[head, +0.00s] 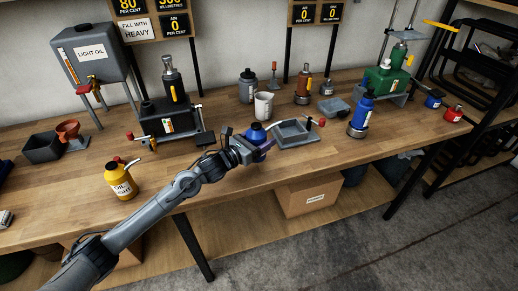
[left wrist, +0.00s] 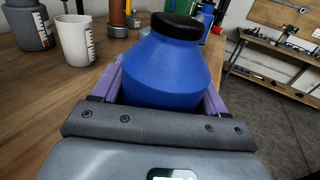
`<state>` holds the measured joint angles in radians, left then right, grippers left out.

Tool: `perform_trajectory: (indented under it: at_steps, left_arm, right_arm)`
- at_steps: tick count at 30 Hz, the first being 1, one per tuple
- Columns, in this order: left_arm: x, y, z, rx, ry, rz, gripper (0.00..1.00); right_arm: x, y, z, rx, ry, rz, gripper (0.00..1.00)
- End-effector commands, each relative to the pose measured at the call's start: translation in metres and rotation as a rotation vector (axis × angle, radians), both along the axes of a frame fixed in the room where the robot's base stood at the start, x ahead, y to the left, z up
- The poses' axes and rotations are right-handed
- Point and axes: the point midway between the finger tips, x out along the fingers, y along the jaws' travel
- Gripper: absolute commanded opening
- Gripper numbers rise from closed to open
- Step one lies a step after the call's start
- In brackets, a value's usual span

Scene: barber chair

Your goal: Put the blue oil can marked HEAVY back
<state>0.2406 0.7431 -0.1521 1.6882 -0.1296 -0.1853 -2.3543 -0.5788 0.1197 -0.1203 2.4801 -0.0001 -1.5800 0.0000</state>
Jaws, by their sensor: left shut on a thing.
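A blue can with a black cap (head: 257,131) is held in my left gripper (head: 261,144), near the front of the wooden bench. The same can fills the middle of the left wrist view (left wrist: 172,68), with the purple fingers on both its sides. Its cap is on and it looks about upright. No HEAVY marking shows on its visible side, and its base is hidden, so I cannot tell whether it touches the bench. My right gripper is not in view.
A grey tray with a red-knobbed lever (head: 297,134) is just right of the held can. A white cup (head: 263,105) stands behind it. A yellow oil can (head: 120,181) stands at the left. Bench (head: 222,190) is clear between the yellow can and my gripper.

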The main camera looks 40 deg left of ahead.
Motion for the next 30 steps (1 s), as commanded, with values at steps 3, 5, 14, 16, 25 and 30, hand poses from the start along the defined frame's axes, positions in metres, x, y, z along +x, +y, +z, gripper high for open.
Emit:
perform_trajectory:
  at_steps: [3,5,14,16,25,30]
  left_arm:
    - [0.0,0.005,-0.001,0.0,-0.004,0.0,0.18]
    - [0.0,0.005,-0.003,0.0,-0.003,0.0,0.18]
    - [0.0,0.005,-0.037,-0.002,-0.002,0.001,0.18]
    - [0.0,0.005,-0.041,-0.001,-0.003,0.0,0.18]
    - [0.0,0.005,-0.042,0.0,-0.004,0.0,0.18]
    - [0.0,0.005,-0.045,0.001,-0.001,-0.001,0.82]
  right_arm:
    - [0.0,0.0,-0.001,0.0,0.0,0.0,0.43]
    - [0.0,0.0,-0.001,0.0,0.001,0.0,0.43]
    - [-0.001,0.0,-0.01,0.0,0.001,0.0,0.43]
    - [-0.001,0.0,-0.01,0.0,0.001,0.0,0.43]
    - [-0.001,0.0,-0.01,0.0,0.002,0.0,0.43]
    - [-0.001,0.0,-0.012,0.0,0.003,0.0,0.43]
